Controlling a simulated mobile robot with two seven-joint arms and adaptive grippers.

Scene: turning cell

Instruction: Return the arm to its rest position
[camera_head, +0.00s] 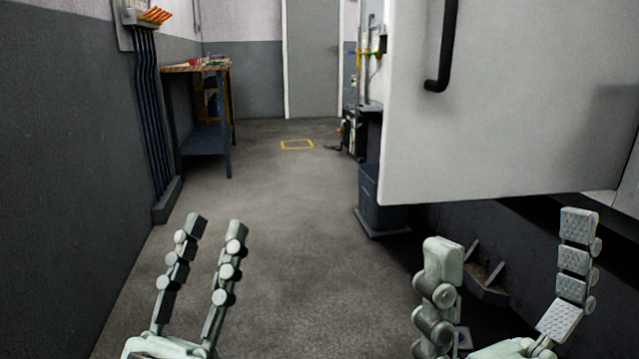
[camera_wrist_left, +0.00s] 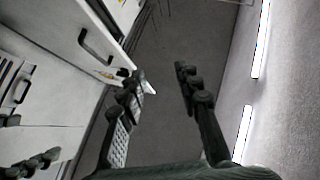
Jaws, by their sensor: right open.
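My left gripper (camera_head: 214,232) is at the lower left of the head view, fingers pointing up and spread apart, with nothing between them. It also shows in the left wrist view (camera_wrist_left: 156,80), open and empty. My right gripper (camera_head: 510,232) is at the lower right of the head view, fingers wide apart and empty. It is in front of the dark lower part of a machine, below a large white door panel (camera_head: 500,110). I cannot tell whether it touches anything.
A blue bin (camera_head: 375,205) stands on the floor below the white panel with a black handle (camera_head: 441,50). A workbench (camera_head: 205,140) stands at the back left. A grey wall with dark pipes is on the left. The middle floor (camera_head: 270,185) is clear, with a yellow marked square (camera_head: 297,144).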

